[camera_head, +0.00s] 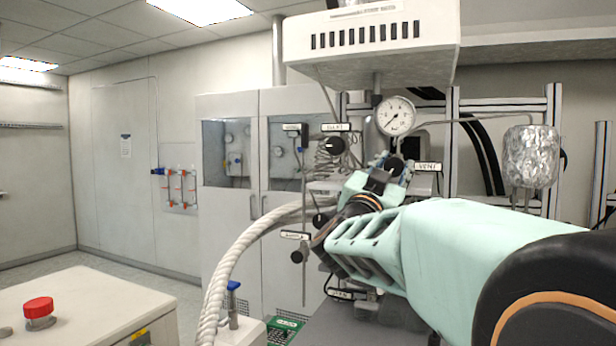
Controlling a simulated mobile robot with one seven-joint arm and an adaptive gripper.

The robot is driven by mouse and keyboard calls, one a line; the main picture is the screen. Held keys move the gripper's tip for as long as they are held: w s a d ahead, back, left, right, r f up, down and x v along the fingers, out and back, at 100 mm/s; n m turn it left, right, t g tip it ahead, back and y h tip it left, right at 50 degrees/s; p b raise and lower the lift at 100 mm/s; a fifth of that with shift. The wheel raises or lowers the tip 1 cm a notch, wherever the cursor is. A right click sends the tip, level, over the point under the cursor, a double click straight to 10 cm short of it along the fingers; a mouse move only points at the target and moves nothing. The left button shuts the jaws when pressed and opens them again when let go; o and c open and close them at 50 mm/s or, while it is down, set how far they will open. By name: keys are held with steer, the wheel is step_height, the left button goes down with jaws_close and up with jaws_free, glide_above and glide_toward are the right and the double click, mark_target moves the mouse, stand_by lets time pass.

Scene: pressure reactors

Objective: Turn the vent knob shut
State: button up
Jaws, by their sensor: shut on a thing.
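The black vent knob (395,164) is beside the white VENT label (428,167), below the round pressure gauge (396,116). My gripper (391,170) is at the end of my mint-green arm, which reaches in from the right. Its fingers are around the vent knob and shut on it. Part of the knob and its stem is hidden behind the fingers, and I cannot read which way the knob is turned.
Another black knob (333,146) is to the left, with a coiled tube near it. A foil-wrapped vessel (531,156) stands at the right. A white box housing (375,45) hangs above. A thick braided hose (243,246) curves at lower left. A red button (38,307) is on the near bench.

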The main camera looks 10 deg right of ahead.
steer(key=m+g, duration=0.1)
steer(key=m, duration=0.3)
steer(key=m+g+h, duration=0.1)
steer(key=m+g, duration=0.1)
steer(key=m, duration=0.2)
steer(key=shift+m+g+h+b, duration=0.3)
steer(key=shift+m+b, duration=0.05)
steer(key=shift+m, duration=0.05)
steer(key=m+g, duration=0.1)
steer(key=m, duration=0.2)
steer(key=m+g+p, duration=0.1)
steer(key=m, duration=0.2)
steer(key=shift+y, duration=0.4)
steer(key=shift+f+m, duration=0.1)
steer(key=shift+m, duration=0.2)
steer(key=o, duration=1.2)
steer(key=shift+d, duration=0.1)
steer(key=shift+c, duration=0.2)
